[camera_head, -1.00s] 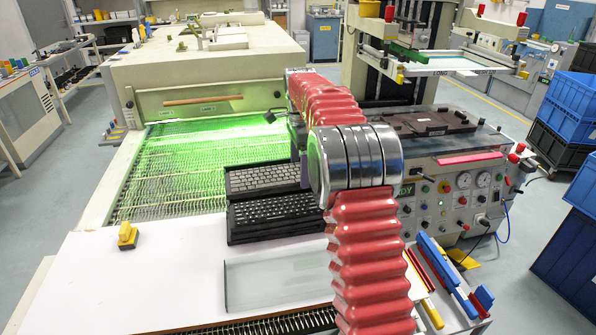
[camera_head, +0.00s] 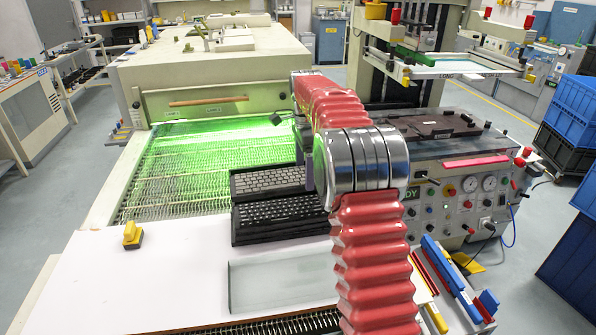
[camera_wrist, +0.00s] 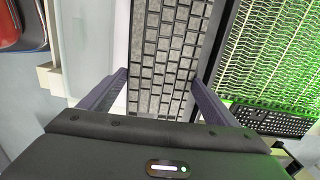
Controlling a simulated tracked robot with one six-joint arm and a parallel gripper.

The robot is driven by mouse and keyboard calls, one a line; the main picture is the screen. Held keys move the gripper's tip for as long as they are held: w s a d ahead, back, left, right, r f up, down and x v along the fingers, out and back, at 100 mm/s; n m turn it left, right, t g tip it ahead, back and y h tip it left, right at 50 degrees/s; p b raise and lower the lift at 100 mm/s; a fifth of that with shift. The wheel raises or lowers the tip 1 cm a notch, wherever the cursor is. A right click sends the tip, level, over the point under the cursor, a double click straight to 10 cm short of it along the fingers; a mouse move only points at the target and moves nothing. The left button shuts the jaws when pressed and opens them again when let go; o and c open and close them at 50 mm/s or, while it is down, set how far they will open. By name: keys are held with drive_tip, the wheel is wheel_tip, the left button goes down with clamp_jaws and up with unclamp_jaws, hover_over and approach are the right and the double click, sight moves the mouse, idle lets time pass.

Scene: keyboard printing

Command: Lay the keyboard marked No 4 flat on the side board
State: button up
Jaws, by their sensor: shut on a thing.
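A keyboard with grey keys (camera_head: 268,179) lies across the near right edge of the green-lit mesh in the head view. A dark-keyed keyboard (camera_head: 272,214) lies just in front of it, close alongside. My gripper (camera_wrist: 158,78) is shut on a keyboard with grey keys (camera_wrist: 160,50), its purple fingers along the two long sides. In the head view my arm hides most of the gripper. Another dark keyboard (camera_wrist: 262,119) shows at lower right in the wrist view. I cannot read any number marks. The white board (camera_head: 180,275) spreads in front of the mesh.
A pale shallow tray (camera_head: 285,283) lies on the board. A yellow-handled tool (camera_head: 132,235) stands at its left. The mesh conveyor (camera_head: 190,180) runs back to a cream machine. A control panel (camera_head: 460,195) stands at right. The board's left half is mostly clear.

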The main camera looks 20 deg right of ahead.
sight(278, 185)
drive_tip(key=shift+a+f+n, duration=0.1)
drive_tip(key=shift+a+n, duration=0.35)
drive_tip(key=shift+n, duration=0.05)
drive_tip(key=shift+c, duration=0.6)
drive_tip(key=a+f+n, duration=0.1)
drive_tip(key=a+n, duration=0.1)
drive_tip(key=n, duration=0.1)
drive_tip(key=s+a+f+n, duration=0.1)
drive_tip(key=a+n, duration=0.2)
drive_tip(key=s+a+n, duration=0.1)
drive_tip(key=a+n, duration=0.2)
drive_tip(key=shift+a+f, duration=0.1)
drive_tip(key=shift+f, duration=0.3)
drive_tip(key=s+a+f+n, duration=0.3)
drive_tip(key=a+n, duration=0.4)
drive_tip(key=n, duration=0.2)
drive_tip(key=shift+s+a+n, duration=0.15)
drive_tip(key=shift+s+n, duration=0.25)
